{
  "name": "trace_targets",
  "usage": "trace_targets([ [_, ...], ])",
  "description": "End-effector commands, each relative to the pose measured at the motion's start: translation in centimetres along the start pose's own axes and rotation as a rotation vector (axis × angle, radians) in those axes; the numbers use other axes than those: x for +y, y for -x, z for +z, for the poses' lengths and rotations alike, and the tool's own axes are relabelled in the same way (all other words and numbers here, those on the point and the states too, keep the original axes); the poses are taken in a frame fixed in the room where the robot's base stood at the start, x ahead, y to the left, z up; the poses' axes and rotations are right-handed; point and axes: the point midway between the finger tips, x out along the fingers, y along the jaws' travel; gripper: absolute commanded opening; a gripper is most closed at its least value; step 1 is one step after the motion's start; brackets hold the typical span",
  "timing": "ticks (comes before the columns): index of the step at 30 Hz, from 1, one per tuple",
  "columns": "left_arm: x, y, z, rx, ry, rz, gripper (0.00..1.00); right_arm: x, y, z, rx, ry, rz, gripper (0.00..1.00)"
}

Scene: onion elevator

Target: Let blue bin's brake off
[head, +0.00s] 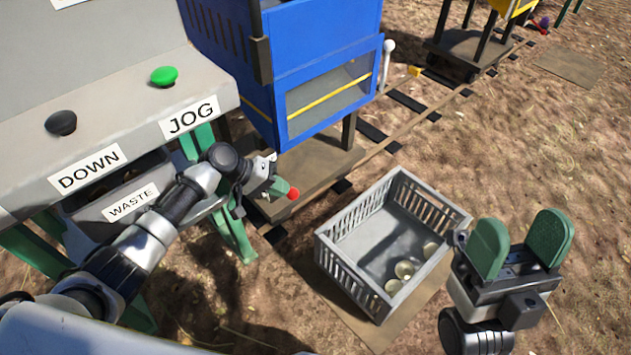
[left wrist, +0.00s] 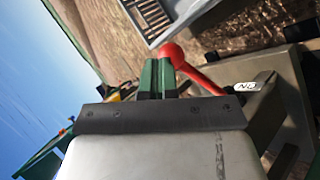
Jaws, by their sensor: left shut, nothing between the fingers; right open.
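The blue bin (head: 320,65) stands on a wheeled cart at the upper middle of the head view. A red ball-ended lever (left wrist: 203,80) sits low on the cart in the left wrist view, beside a small white label (left wrist: 246,86). Its red knob (head: 293,194) also shows in the head view. My left gripper (head: 284,188) is shut and empty, with its green fingertips (left wrist: 158,72) right at the knob. I cannot tell whether they touch it. My right gripper (head: 528,240) is open and empty at the lower right, away from the bin.
A grey crate (head: 340,262) with several onions stands on the ground between my grippers. A grey control panel (head: 115,120) with green and black buttons is at the left. A white-knobbed handle (head: 388,50) is on the bin's right side. Rails (head: 405,125) run towards a yellow cart.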

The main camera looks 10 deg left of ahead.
Motion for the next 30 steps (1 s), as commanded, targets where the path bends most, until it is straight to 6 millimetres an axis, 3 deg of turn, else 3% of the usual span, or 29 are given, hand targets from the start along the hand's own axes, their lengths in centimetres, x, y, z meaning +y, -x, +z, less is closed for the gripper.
trace_targets([
  [7, 2.7, -1.1, 1.3, -0.008, 0.004, -0.004, 0.00, 0.6, -0.1, 4.3, -0.340, 0.021, 0.008, 0.61],
  [15, 6.0, -2.0, 2.5, -0.009, 0.006, -0.005, 0.00, 1.4, 1.8, 8.1, -0.689, 0.039, 0.022, 0.61],
  [22, 8.8, -2.8, 3.4, -0.009, 0.006, -0.005, 0.00, 2.0, 4.4, 10.4, -0.976, 0.052, 0.037, 0.61],
  [30, 10.9, -3.5, 4.2, -0.009, 0.007, -0.006, 0.00, 2.5, 7.1, 11.4, -1.196, 0.059, 0.051, 0.61],
])
